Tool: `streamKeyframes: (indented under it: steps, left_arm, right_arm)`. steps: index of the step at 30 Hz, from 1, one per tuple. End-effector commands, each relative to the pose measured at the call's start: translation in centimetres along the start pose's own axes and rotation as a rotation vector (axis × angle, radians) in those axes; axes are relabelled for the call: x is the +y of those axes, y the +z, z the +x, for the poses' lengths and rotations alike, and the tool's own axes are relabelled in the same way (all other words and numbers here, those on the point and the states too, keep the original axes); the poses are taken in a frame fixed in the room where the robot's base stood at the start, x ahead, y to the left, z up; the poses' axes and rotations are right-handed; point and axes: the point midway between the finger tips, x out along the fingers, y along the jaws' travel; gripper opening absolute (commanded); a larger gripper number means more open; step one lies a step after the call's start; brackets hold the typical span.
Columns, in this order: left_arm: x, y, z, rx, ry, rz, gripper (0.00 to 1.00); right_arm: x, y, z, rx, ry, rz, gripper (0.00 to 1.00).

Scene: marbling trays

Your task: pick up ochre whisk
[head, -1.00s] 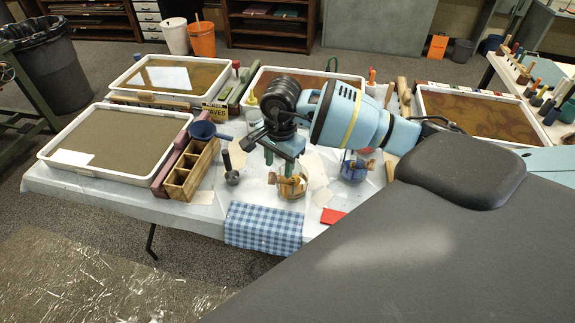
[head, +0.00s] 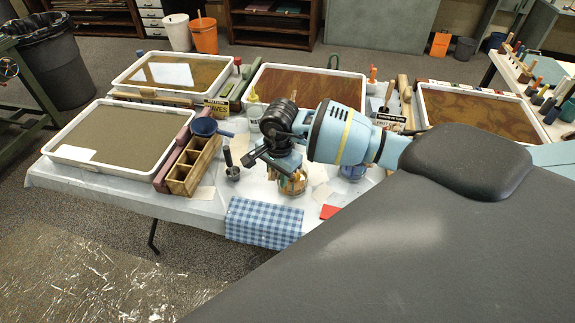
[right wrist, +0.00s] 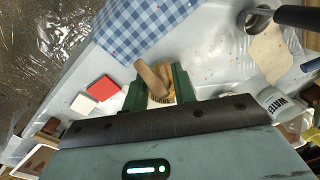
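The ochre whisk (right wrist: 152,80) shows in the right wrist view as a wooden handle with a bristly end between my two green fingers. In the head view, a small jar with ochre colour (head: 292,184) stands on the white-covered table, partly hidden under my right gripper (head: 272,166). In the right wrist view my right gripper (right wrist: 158,90) has its fingers apart on either side of the whisk; a firm hold does not show. The jar itself is mostly hidden there. My left gripper is not in view.
A blue checked cloth (head: 264,222) lies at the table's front edge, with a red piece (head: 329,212) beside it. A blue jar (head: 352,170) stands right of the ochre one. A wooden compartment box (head: 192,166) and a dark-handled tool (head: 231,165) stand left. Trays lie behind.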

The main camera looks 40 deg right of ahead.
Motion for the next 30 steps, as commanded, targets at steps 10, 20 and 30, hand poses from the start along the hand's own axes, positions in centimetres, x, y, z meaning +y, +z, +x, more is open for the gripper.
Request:
streamKeyframes:
  steps: [10, 20, 30]
  left_arm:
    - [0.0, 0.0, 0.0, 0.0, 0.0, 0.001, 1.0]
    - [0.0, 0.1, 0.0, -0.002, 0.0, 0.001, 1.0]
    - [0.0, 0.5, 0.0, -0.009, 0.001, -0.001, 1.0]
  right_arm:
    - [0.0, 0.0, -0.1, 0.0, -0.001, 0.0, 0.0]
    - [-0.3, -0.1, -3.0, 0.002, -0.006, -0.001, 0.0]
    - [-0.6, 0.0, -8.7, 0.001, -0.002, -0.001, 0.0]
